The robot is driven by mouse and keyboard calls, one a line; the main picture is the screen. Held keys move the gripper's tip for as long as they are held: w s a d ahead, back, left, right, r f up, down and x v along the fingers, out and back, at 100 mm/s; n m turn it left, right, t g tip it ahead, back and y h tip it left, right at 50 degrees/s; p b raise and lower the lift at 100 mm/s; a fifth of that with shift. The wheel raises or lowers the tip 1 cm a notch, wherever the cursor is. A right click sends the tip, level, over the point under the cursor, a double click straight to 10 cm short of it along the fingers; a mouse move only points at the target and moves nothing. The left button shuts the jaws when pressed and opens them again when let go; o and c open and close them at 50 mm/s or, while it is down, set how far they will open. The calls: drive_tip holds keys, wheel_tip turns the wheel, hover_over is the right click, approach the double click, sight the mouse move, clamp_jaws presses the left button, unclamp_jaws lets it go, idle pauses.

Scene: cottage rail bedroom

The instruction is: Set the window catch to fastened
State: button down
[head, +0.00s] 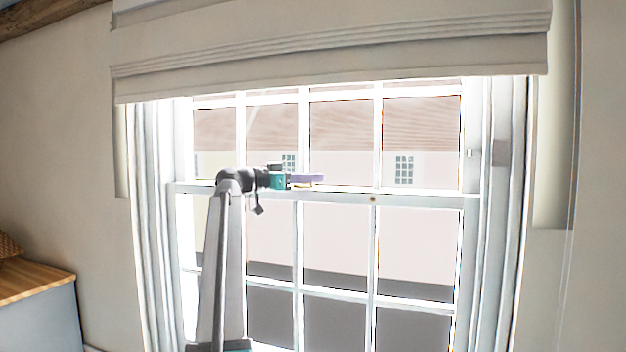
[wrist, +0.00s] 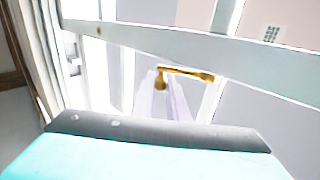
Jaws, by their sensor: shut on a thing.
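The window catch is a small brass lever (wrist: 190,71) on the meeting rail of the sash window. In the wrist view its rounded end sits at the tips of my two pale lilac fingers, and the lever runs to the right from there. In the head view only a bit of brass (head: 302,186) shows below the fingers. My gripper (head: 318,178) is at the rail, reaching in from the left, and is shut on the catch; it also shows in the wrist view (wrist: 161,88). I cannot tell whether the catch is fastened.
The white window frame (head: 482,250) has several panes, with a building outside. A small brass spot (head: 373,199) is on the rail to the right. A blind (head: 330,55) hangs above. A wood-topped cabinet (head: 35,282) stands at lower left.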

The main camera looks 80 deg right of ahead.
drive_tip(key=shift+a+f+b, duration=0.1)
drive_tip(key=shift+b, duration=0.25)
drive_tip(key=shift+s+d+f+n+t+h+b, duration=0.1)
drive_tip(key=shift+s+d+n+t+h+b, duration=0.1)
drive_tip(key=shift+n+t+h+b, duration=0.65)
drive_tip(key=n+t+h+b, duration=0.1)
drive_tip(key=d+n+t+h+b, duration=0.1)
drive_tip(key=t+b, duration=0.1)
drive_tip(key=shift+s+d+n+h, duration=0.15)
drive_tip(key=shift+s+n+h, duration=0.1)
drive_tip(key=shift+s, duration=0.05)
drive_tip(key=shift+d+t, duration=0.15)
drive_tip(key=shift+t, duration=0.3)
drive_tip(key=shift+d+r+b, duration=0.2)
drive_tip(key=shift+d+b, duration=0.05)
drive_tip(key=shift+b, duration=0.55)
drive_tip(key=shift+d, duration=0.1)
drive_tip(key=c, duration=1.7)
unclamp_jaws()
drive_tip(key=shift+s, duration=0.1)
drive_tip(key=shift+c, duration=0.2)
